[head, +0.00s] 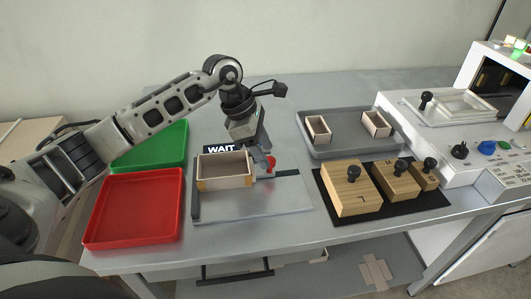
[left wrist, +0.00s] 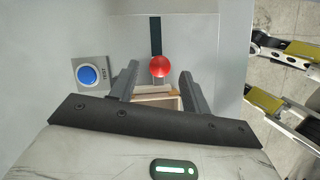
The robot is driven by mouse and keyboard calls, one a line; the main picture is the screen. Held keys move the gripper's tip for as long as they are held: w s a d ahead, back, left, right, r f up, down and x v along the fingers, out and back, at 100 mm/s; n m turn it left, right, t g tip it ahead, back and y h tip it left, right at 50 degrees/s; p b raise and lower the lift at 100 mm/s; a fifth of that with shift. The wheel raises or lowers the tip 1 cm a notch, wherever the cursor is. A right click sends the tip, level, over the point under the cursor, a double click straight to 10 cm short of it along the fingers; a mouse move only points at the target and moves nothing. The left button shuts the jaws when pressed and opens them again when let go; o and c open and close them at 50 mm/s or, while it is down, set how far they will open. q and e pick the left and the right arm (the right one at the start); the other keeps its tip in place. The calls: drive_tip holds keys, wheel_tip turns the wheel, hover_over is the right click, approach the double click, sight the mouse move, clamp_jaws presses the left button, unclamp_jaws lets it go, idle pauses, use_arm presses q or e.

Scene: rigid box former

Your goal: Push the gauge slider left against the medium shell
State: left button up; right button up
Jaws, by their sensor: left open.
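The gauge slider's red knob (head: 271,162) stands just right of the medium shell (head: 224,168), an open-topped box with wooden outer sides and a pale inside on the grey gauge plate (head: 250,208). The slider's body is mostly hidden; a dark slot (head: 287,173) runs right from it. My left gripper (head: 262,163) is open and points down at the knob. In the left wrist view the red knob (left wrist: 160,66) shows between the open fingertips, with part of the shell (left wrist: 158,98) below it. I cannot tell whether the fingers touch the knob.
A red tray (head: 132,212) and a green tray (head: 150,148) lie left. A WAIT sign (head: 220,148) stands behind the shell. Right are a grey tray (head: 345,143) with two small shells and knobbed wooden blocks (head: 352,190) on a black mat. A blue button (left wrist: 88,74) shows beside the gripper.

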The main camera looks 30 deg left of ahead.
use_arm(q)
drive_tip(key=v, duration=1.4)
drive_tip(key=shift+s, duration=0.2)
